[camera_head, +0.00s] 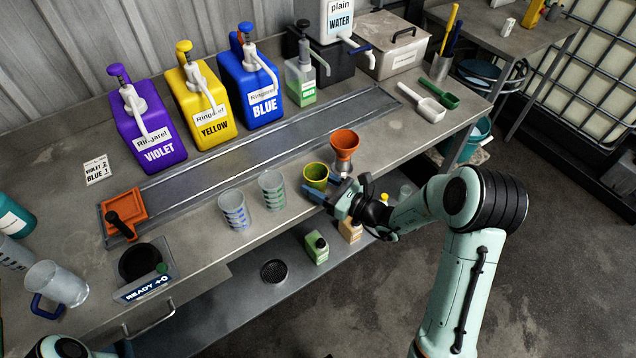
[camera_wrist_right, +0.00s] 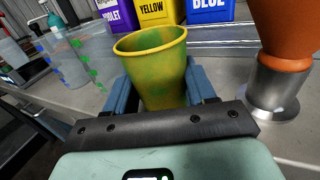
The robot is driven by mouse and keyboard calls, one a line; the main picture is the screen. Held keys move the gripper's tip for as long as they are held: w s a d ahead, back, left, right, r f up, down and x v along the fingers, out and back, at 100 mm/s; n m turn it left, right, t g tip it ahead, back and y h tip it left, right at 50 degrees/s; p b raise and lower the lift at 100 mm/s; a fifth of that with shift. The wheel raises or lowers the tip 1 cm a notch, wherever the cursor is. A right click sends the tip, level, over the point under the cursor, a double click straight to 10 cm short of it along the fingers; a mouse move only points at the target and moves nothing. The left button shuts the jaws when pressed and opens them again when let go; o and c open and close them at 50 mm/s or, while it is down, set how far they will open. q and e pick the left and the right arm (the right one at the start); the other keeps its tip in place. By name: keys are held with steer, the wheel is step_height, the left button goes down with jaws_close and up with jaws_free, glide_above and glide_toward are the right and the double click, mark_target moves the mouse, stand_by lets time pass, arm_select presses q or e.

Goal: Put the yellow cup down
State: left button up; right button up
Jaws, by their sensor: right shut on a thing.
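The yellow cup (camera_head: 316,174), open at the top and streaked with green, is upright near the front edge of the workbench (camera_head: 190,215). My right gripper (camera_head: 325,190) is shut on it, with one blue finger on each side. In the right wrist view the yellow cup (camera_wrist_right: 155,70) fills the space between the fingers of the right gripper (camera_wrist_right: 165,100). The gripper hides its base, so I cannot tell whether it touches the bench. My left gripper is not in view; only part of my left arm shows at the lower left.
An orange funnel on a metal stand (camera_head: 344,146) is close behind the yellow cup. Two clear cups, one with blue marks (camera_head: 233,208) and one with green marks (camera_head: 271,190), stand to its left. Dispensers (camera_head: 205,110) line the back, beyond a metal rail.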

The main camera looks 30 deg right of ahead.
steer(key=o, duration=1)
steer(key=shift+s, duration=0.1)
